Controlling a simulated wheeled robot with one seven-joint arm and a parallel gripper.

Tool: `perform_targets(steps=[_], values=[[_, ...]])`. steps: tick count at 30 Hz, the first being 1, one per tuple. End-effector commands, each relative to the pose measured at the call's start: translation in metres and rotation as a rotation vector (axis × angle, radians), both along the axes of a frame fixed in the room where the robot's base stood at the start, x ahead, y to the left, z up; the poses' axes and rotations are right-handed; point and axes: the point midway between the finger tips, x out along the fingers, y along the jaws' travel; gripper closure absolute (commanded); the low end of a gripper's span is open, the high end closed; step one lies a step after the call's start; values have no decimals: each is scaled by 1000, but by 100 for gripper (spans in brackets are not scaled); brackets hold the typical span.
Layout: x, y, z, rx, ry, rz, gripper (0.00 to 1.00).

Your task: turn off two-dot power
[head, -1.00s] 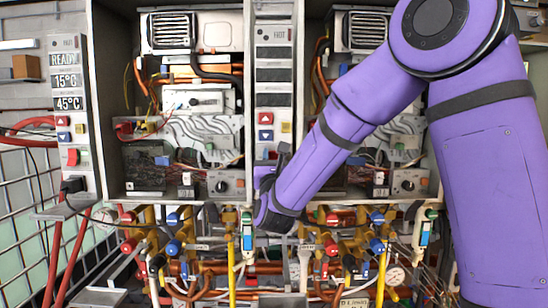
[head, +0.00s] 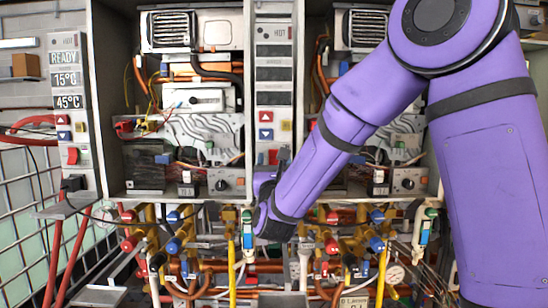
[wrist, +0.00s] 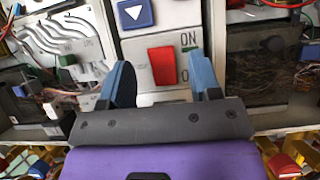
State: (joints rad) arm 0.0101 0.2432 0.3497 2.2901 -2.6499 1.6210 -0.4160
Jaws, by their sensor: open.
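A red rocker switch (wrist: 163,66) with an ON label beside its top sits on the grey panel ahead in the wrist view. It also shows in part on the middle control panel (head: 274,100) in the head view. My gripper (wrist: 159,63) is open, with one blue finger left of the switch and one right of it. Nothing is held between them. I cannot tell whether the fingers touch the panel. In the head view the gripper is mostly hidden by my purple forearm. The middle panel's displays are dark.
A blue arrow button (wrist: 133,13) is just above the switch. Open heater cabinets flank the panel. A left panel with lit displays (head: 67,80) has its own red switch (head: 73,156). Pipes and valves (head: 175,245) crowd the space below.

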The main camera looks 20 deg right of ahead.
Motion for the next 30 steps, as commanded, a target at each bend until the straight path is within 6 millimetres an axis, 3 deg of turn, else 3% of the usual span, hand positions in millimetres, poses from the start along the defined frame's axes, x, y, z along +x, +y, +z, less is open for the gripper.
perform_targets(steps=[6,13,30], values=[[-35,13,-22,-1,2,4,43],[-61,20,-39,0,2,2,43],[-69,22,-43,-1,-1,1,43]])
